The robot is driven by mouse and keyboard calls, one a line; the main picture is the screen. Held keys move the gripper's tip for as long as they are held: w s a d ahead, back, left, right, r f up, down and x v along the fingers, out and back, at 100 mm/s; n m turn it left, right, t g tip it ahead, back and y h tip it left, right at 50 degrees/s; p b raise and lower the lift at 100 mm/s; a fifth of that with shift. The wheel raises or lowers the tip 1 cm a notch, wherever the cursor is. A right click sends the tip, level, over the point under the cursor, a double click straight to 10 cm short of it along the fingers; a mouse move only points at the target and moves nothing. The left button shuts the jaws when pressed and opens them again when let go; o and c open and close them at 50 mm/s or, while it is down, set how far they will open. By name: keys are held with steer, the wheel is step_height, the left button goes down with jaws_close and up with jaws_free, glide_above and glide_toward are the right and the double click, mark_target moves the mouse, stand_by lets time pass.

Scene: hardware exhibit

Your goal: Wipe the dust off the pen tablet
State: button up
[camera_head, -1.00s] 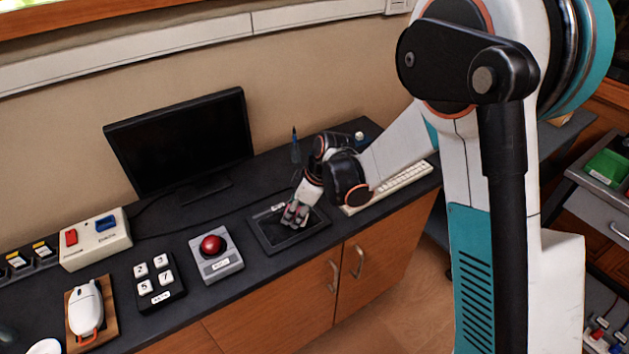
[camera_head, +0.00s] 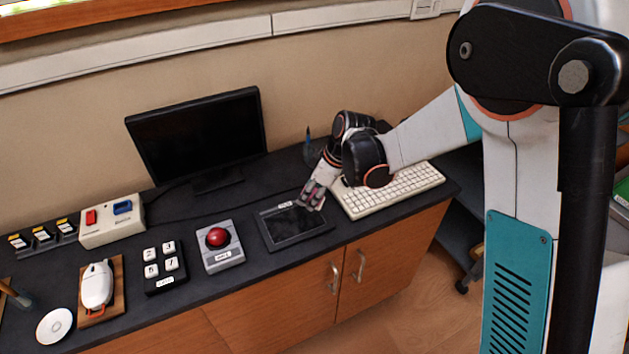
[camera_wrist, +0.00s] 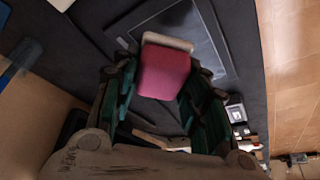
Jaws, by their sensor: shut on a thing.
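The pen tablet (camera_head: 270,236) is a dark flat slab with a label on its back edge, lying on the dark desktop. It also shows at the top of the wrist view (camera_wrist: 222,62), with a greyish surface; I cannot make out dust clearly. My gripper (camera_head: 313,197) is at the tablet's back right corner. In the wrist view, my gripper (camera_wrist: 160,88) is shut on a pink block (camera_wrist: 166,72) with a pale band at its far end. The block overlaps the tablet's edge in that view; I cannot tell whether it touches.
A white keyboard (camera_head: 392,191) lies just right of the tablet. A red trackball (camera_head: 217,238) on a grey base stands to its left, with a black number keypad (camera_head: 164,268) further left. A monitor (camera_head: 197,138) stands behind. The desk's front edge is close to the tablet.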

steer(key=shift+r+p, duration=0.6)
steer(key=shift+r, duration=0.6)
